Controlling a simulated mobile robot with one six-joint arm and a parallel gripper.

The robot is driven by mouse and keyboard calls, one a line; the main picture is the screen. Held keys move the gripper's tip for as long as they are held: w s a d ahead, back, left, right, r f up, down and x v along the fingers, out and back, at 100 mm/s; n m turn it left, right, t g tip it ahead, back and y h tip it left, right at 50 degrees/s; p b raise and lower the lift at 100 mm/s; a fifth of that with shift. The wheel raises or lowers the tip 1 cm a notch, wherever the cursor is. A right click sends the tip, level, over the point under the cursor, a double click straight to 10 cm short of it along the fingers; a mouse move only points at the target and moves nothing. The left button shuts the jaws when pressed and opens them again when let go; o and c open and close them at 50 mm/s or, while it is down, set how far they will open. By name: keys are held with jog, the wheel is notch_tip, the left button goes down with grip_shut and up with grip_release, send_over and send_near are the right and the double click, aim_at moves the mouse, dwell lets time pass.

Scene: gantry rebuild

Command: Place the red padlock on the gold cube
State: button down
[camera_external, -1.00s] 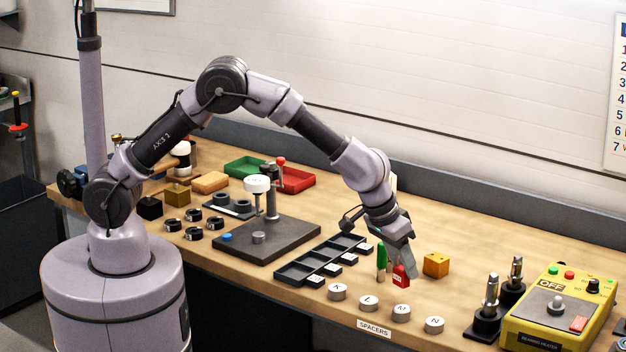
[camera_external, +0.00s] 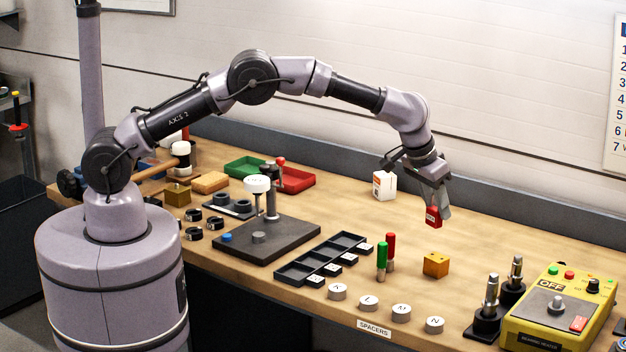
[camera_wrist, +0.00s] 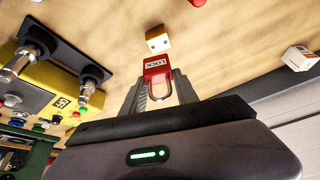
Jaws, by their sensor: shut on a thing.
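The red padlock (camera_external: 433,217) hangs in my gripper (camera_external: 437,200), which is shut on it, above the bench. In the wrist view the padlock (camera_wrist: 157,70) shows its "LOCK" label and its metal shackle between the two fingers of my gripper (camera_wrist: 163,90). The gold cube (camera_external: 436,264) sits on the bench below the padlock in the external view, apart from it. The cube (camera_wrist: 158,40) also shows just beyond the padlock in the wrist view, with small dark dots on its side.
A green-handled tool (camera_external: 382,256) and a red-handled tool (camera_external: 390,247) stand upright left of the cube. Several round spacers (camera_external: 368,303) line the front edge. A white box (camera_external: 384,185) stands behind. The yellow bearing heater (camera_external: 545,322) and dark posts (camera_external: 490,300) are at right.

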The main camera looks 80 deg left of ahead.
jog(key=w+a+r, duration=0.1)
jog(key=w+a, duration=0.1)
jog(key=b, duration=0.2)
send_over(439, 256)
notch_tip(439, 256, down, 10)
jog(key=shift+r, duration=0.1)
jog(key=c, duration=0.9)
grip_release()
